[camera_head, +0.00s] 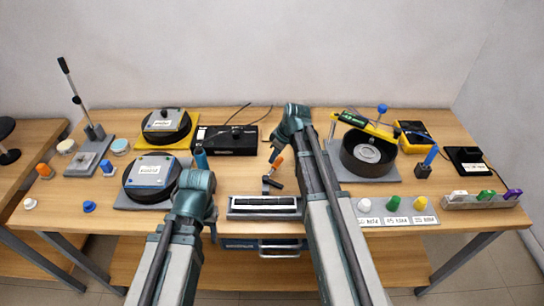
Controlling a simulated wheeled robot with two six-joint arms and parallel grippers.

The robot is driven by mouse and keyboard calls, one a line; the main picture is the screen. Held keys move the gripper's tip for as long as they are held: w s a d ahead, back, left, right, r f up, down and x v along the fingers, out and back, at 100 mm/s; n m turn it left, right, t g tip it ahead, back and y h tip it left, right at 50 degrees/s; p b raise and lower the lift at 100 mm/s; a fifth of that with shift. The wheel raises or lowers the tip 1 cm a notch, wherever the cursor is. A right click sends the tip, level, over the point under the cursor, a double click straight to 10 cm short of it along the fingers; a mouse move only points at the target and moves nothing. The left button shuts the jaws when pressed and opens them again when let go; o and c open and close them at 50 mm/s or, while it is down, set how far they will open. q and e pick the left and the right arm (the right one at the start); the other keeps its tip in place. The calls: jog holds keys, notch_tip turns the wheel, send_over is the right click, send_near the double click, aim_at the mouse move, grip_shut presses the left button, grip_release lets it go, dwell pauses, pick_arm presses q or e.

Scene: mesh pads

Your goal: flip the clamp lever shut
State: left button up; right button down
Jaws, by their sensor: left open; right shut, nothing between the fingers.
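The clamp lever with its orange handle (277,163) stands tilted up at the middle of the table, on a small dark clamp (271,184) behind a grey fixture with a white strip (265,206). My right gripper (275,153) is shut and empty, pointing down close to the top of the orange handle. I cannot tell whether it touches the handle. My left gripper (213,236) is open and low at the table's front edge, left of the fixture. Its fingers are mostly hidden by my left arm.
Two round black pads with plates, one on a yellow base (142,142), lie to the left. A round black pan (368,153) on a grey base stands right of my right arm. Labelled cards (397,211) lie at the front right.

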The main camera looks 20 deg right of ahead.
jog(key=shift+s+d+m, duration=0.15)
jog(key=shift+d+m, duration=0.1)
jog(key=shift+m, duration=0.15)
